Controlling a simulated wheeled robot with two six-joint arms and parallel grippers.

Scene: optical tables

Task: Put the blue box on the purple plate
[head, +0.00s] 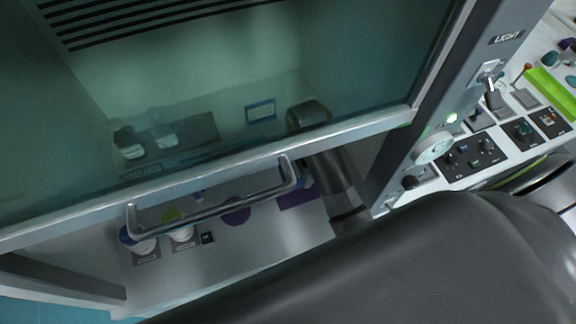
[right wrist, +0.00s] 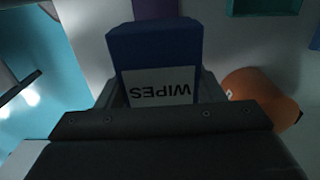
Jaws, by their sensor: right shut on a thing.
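The blue box (right wrist: 155,45), with a white label reading WIPES, sits between the fingers of my right gripper (right wrist: 160,95) in the right wrist view. The gripper is shut on it. In the head view my right arm reaches under the raised glass sash, and its gripper is mostly hidden behind the sash frame. A round purple piece (head: 236,211) and a flat, angular purple piece (head: 297,197) lie on the hood floor; I cannot tell surely which is the plate. A purple patch (right wrist: 155,8) also shows beyond the box in the right wrist view. My left gripper is out of view.
The sash handle (head: 215,202) crosses in front of the hood opening. White-lidded containers (head: 183,233) stand at the left of the hood floor. An orange rounded object (right wrist: 262,95) is close to the right of my right gripper. A green-edged tray (right wrist: 265,6) lies beyond.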

